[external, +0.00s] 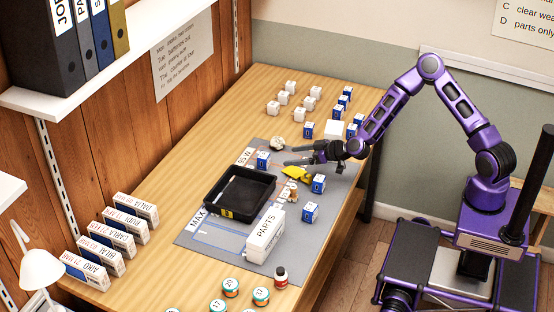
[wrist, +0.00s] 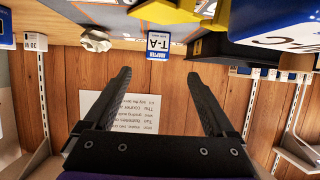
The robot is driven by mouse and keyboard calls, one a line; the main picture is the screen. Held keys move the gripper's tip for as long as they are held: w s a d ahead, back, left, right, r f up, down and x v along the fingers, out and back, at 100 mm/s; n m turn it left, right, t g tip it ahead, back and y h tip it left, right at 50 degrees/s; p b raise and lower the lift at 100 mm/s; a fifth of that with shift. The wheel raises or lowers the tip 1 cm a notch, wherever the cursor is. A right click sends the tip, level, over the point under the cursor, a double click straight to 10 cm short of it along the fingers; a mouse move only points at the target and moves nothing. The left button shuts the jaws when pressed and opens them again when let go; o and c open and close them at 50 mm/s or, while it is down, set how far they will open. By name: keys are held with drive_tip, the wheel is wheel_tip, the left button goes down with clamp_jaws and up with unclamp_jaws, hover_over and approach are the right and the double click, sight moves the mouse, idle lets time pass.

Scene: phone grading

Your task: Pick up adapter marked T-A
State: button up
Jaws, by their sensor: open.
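The adapter marked T-A (wrist: 158,47) is a small block with a blue top band and a white label, seen ahead of my open fingers in the wrist view. In the external view, a blue and white block (external: 263,159) on the grey mat, just past my fingertips, appears to be this adapter. My gripper (external: 290,156) reaches left over the mat, low and roughly level. Its two fingers (wrist: 158,72) are spread apart with nothing between them. The adapter stands apart from the fingers, in line with the gap.
A yellow object (external: 296,174) lies under my gripper, and a whitish lump (external: 277,143) sits beyond it. A black tray (external: 240,210) stands front left. Other blue blocks (external: 318,183) and a white PARTS box (external: 265,238) are nearby.

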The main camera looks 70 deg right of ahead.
sight(268, 157)
drive_tip(key=x, duration=0.7)
drive_tip(key=shift+w, duration=0.1)
drive_tip(key=shift+d+b+x, duration=0.15)
drive_tip(key=shift+b+x, duration=0.15)
drive_tip(key=shift+x, duration=1.1)
drive_tip(key=shift+d+b+x, duration=0.15)
drive_tip(key=shift+b+x, duration=0.1)
drive_tip(key=shift+x, duration=1.15)
drive_tip(key=shift+r, duration=0.15)
clamp_jaws()
